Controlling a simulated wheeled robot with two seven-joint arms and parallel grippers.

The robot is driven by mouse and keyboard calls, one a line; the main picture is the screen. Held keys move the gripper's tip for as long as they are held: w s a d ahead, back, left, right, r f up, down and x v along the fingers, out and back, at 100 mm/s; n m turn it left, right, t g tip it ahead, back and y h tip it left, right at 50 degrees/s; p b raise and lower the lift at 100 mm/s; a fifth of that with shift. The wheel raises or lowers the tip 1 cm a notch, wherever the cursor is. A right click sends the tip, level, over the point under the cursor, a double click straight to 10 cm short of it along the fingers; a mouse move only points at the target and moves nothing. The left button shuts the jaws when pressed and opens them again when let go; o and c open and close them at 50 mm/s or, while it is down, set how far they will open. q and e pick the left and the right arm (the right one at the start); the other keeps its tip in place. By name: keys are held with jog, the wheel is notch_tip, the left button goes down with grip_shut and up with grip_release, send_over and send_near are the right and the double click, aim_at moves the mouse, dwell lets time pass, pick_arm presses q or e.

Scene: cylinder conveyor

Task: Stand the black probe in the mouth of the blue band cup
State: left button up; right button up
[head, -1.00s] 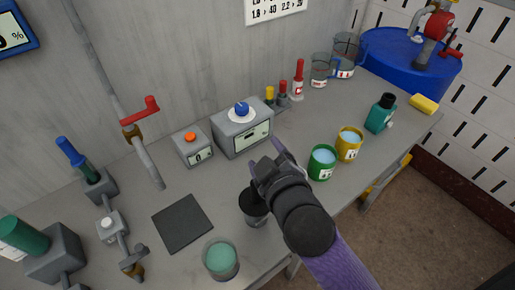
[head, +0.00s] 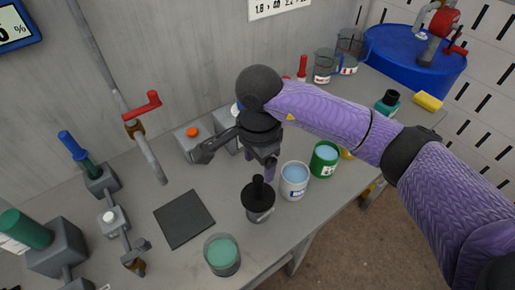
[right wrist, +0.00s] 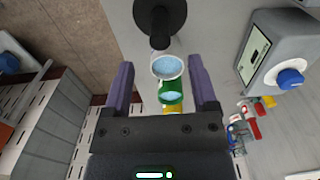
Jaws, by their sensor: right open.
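The black probe (head: 258,194) stands upright in a dark grey holder (head: 261,214) near the front of the bench. Its wide black collar covers the holder's top. The blue band cup (head: 294,184) is white with a blue label and holds light blue liquid. It stands just right of the probe. My right gripper (head: 260,163) is open and empty, above and slightly behind the probe. In the right wrist view, the probe (right wrist: 160,22) is beyond the fingertips and the cup (right wrist: 168,69) shows between the fingers. My left gripper is out of view.
A green cup (head: 323,161) stands close right of the blue band cup, with a yellow cup partly hidden behind my arm. A glass of green liquid (head: 222,255) and a dark mat (head: 184,219) lie to the left. Grey boxes stand behind my gripper.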

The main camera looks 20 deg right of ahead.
aim_at(258, 178)
notch_tip(258, 178, down, 6)
jog(key=shift+f, duration=0.1)
